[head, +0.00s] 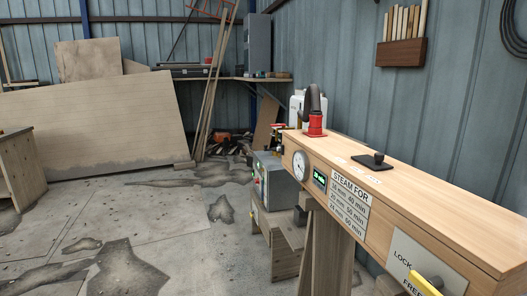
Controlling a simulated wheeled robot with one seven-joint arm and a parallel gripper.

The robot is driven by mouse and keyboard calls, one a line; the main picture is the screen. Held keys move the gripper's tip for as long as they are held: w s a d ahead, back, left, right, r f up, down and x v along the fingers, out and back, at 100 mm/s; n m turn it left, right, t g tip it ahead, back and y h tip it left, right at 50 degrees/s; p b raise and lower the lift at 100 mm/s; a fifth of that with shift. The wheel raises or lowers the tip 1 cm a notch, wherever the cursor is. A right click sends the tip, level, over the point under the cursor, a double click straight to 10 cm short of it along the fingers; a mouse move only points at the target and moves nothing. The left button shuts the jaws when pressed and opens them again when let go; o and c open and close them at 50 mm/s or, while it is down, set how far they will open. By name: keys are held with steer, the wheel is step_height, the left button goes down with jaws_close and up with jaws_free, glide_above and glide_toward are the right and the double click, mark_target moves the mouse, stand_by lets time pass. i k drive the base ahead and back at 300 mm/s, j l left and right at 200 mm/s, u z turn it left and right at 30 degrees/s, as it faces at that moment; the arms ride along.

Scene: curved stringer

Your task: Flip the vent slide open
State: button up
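A long wooden steam box (430,200) runs from the middle of the head view to the right edge. On its top lies a black flat plate with a small raised knob (376,160), which looks like the vent slide. Small pale labels (357,170) lie on the wood beside it, too small to read. I cannot tell whether a hole is under the plate. My gripper is not in view.
A red fitting with a dark hose (315,125) stands at the box's far end. The front face has a gauge (300,166), a display, a "STEAM FOR" sign and a yellow lever (424,284) by a LOCK/FREE plate. Open floor (170,240) lies left.

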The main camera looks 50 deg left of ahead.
mark_target(377, 164)
steer(key=u, duration=0.95)
steer(key=i+j, duration=0.25)
steer(key=j, duration=0.15)
steer(key=i+j, duration=0.2)
steer(key=j, duration=0.25)
steer(key=i+j, duration=0.25)
steer(key=j, duration=0.15)
steer(key=i+j, duration=0.2)
steer(key=j, duration=0.2)
steer(key=i+j, duration=0.25)
steer(key=j, duration=0.15)
steer(key=i+j, duration=0.2)
steer(key=j, duration=0.25)
